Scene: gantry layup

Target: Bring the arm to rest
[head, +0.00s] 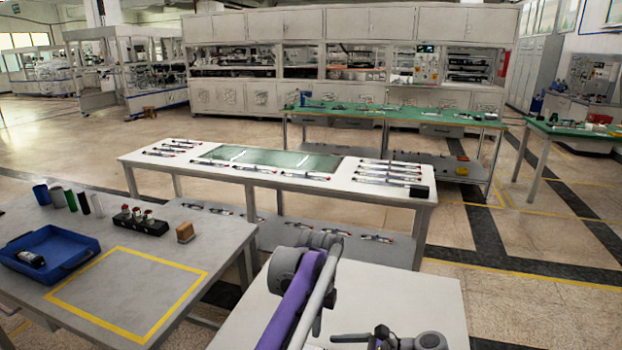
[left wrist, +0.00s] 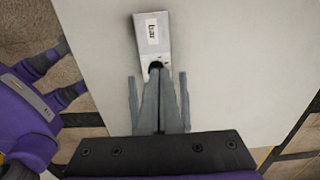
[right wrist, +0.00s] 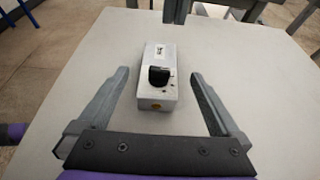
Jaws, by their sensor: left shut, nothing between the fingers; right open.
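My left gripper (left wrist: 160,78) is shut and empty in the left wrist view. Its fingertips are at the black knob end of a small grey box with a white label (left wrist: 153,38); I cannot tell whether they touch it. My right gripper (right wrist: 160,88) is open in the right wrist view. A grey box with a black knob (right wrist: 153,97) lies ahead, between the lines of its spread fingers, with nothing gripped. It looks like the same box. Both views show it on a pale tabletop (right wrist: 105,60). In the head view my purple and grey arm parts rise over the near white table (head: 405,295); the box is not visible there.
At left in the head view, a grey table (head: 215,240) carries a blue tray (head: 75,262), several cylinders, a black holder (head: 140,222) and a brown block (head: 185,233). A long white bench (head: 150,157) with pen-like parts stands beyond. Green-topped tables (head: 400,113) stand further back.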

